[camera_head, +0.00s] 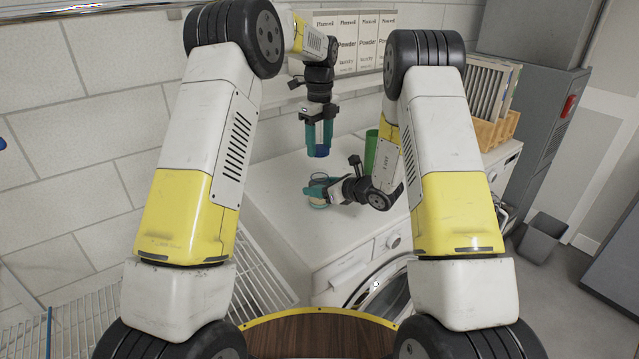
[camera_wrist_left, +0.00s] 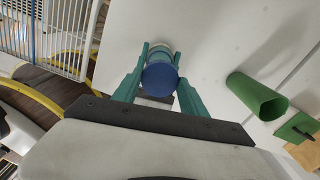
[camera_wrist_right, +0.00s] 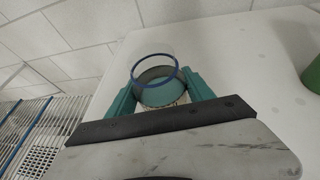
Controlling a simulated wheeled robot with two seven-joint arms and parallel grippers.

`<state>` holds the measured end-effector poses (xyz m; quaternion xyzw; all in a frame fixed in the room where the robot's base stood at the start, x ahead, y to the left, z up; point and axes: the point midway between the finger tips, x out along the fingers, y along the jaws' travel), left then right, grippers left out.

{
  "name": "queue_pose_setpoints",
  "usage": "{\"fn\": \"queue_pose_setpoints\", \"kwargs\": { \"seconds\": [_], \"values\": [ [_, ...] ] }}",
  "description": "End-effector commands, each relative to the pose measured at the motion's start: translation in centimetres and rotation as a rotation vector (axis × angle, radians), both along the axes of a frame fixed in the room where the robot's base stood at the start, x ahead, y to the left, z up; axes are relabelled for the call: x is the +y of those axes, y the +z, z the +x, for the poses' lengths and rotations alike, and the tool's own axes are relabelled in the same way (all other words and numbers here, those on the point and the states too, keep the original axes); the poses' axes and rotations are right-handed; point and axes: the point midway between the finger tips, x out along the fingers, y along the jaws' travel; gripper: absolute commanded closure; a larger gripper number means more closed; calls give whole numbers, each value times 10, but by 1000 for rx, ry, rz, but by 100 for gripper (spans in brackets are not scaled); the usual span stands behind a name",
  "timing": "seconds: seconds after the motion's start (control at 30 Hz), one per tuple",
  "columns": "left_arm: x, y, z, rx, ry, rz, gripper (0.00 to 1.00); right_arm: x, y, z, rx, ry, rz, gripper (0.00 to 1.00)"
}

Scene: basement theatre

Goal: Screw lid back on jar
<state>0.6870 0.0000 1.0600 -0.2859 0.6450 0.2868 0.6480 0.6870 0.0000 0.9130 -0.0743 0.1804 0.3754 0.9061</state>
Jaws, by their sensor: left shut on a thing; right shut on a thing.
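The blue lid (camera_head: 322,152) is held between the fingers of my left gripper (camera_head: 319,136), above the washing machine top. In the left wrist view the lid (camera_wrist_left: 160,79) is a round blue disc, and it partly covers the view of the jar below. The jar (camera_head: 318,202) stands on the white machine top, below the lid and apart from it in the head view. My right gripper (camera_head: 321,190) is shut around the jar from the side. In the right wrist view the clear jar (camera_wrist_right: 160,88) shows a blue ring at its rim.
A green cylinder (camera_head: 371,150) stands on the machine top (camera_head: 280,198) behind my right wrist. Laundry powder boxes (camera_head: 345,45) stand on a shelf behind my left gripper. A wooden crate (camera_head: 495,130) is at the back right. The machine top left of the jar is clear.

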Motion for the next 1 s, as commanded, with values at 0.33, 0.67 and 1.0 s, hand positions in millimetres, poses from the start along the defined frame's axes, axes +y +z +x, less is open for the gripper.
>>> {"fn": "queue_pose_setpoints", "kwargs": {
  "seconds": [0.33, 0.67, 1.0],
  "values": [
    [0, -44, -1, 3, 0, -1, 87, 0, 0, 0, -1, 0, 1, 100],
    [0, -44, 0, 2, 0, -1, 87, 0, 1, 0, -1, 0, 1, 100],
    [0, -51, 0, 2, 1, -1, 87, 0, 1, 0, -1, 0, 1, 100]
  ]
}}
